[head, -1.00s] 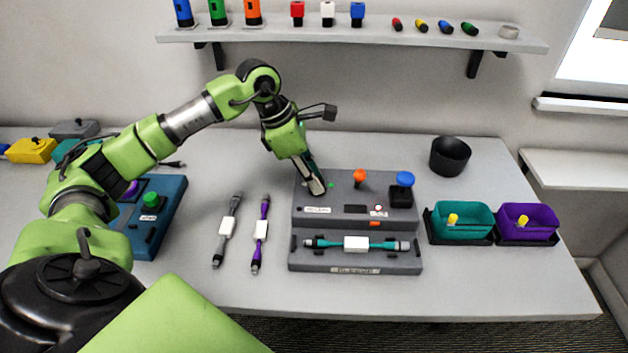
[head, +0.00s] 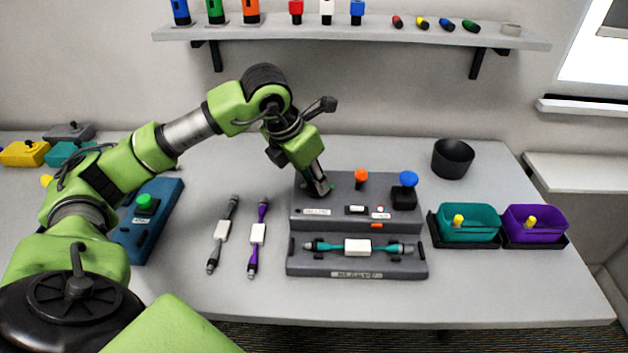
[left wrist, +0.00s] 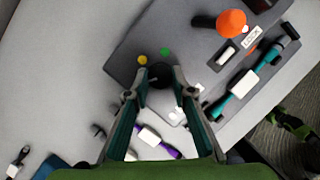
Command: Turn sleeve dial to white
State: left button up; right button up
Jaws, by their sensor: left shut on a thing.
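The grey sleeve machine (head: 340,217) stands mid-table, with a teal cable (head: 357,247) bearing a white sleeve in its front bed. My left gripper (head: 319,190) comes down on the machine's back left corner. In the left wrist view its fingers (left wrist: 161,77) are shut on the black dial (left wrist: 158,70), which is mostly hidden in the head view. Yellow (left wrist: 143,60) and green (left wrist: 165,52) dots lie beside the dial, and pale marks show on its near right side. A small window (head: 356,209) on the machine shows white. My right gripper is not in view.
An orange knob (head: 361,176) and a blue button (head: 408,179) stand right of the gripper. Two sleeved cables, one grey (head: 222,233) and one purple (head: 258,236), lie left of the machine. Teal (head: 468,223) and purple (head: 535,223) bins stand at right.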

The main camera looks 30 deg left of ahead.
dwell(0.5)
pick_arm(q)
jog(key=o, duration=1.1)
jog(key=shift+o, duration=0.2)
jog(key=shift+s+r, duration=0.1)
jog(key=shift+r, duration=0.2)
jog(key=v, duration=1.1)
jog(key=shift+s+r, duration=0.2)
